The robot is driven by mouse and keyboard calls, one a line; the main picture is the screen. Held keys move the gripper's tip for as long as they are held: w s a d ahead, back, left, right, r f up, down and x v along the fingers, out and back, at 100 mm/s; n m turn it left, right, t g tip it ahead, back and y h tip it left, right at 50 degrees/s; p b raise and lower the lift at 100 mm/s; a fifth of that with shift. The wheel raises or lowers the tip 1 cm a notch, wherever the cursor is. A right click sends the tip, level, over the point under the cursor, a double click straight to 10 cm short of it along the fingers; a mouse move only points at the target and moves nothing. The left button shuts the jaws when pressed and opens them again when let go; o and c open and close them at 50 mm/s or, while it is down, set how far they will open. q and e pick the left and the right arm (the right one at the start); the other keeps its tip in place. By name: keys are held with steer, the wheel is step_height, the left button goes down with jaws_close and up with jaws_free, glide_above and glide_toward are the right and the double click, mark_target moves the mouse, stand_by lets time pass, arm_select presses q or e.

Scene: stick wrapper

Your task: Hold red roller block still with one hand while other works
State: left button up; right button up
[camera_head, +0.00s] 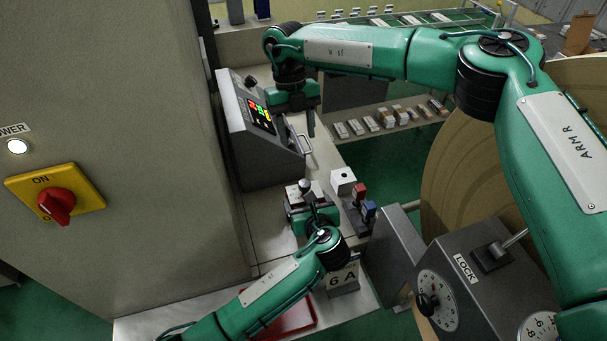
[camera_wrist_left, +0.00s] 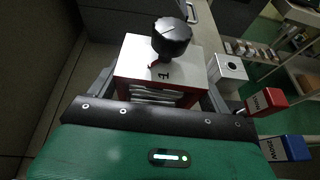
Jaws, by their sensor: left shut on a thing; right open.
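A block with a white top, red sides, a black knob and the figure 1 (camera_wrist_left: 152,68) sits between the fingers of my left gripper (camera_wrist_left: 160,95) in the left wrist view; I take it as the red roller block. In the head view the block (camera_head: 296,193) is partly covered by my left gripper (camera_head: 311,207), which is shut on it at the worktop. My right gripper (camera_head: 302,118) is open and empty, in front of the control panel with lit digits (camera_head: 260,113) and near its handle. Its fingers are partly hidden by its own wrist.
A white cube with a hole (camera_head: 343,181), a red-topped piece (camera_head: 360,190) and a blue-topped piece (camera_head: 369,209) stand right of the block. A red tray (camera_head: 297,318) and a "6 A" block (camera_head: 342,281) are near the front. A grey LOCK box (camera_head: 470,275) stands at right.

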mark_target(304, 182)
steer(key=shift+m+g, duration=0.4)
steer(key=shift+g, duration=0.4)
steer(key=x, duration=1.2)
steer(key=shift+w+d+f, duration=0.2)
steer(key=shift+w+f, duration=0.05)
steer(key=shift+f, duration=0.05)
steer(key=c, duration=1)
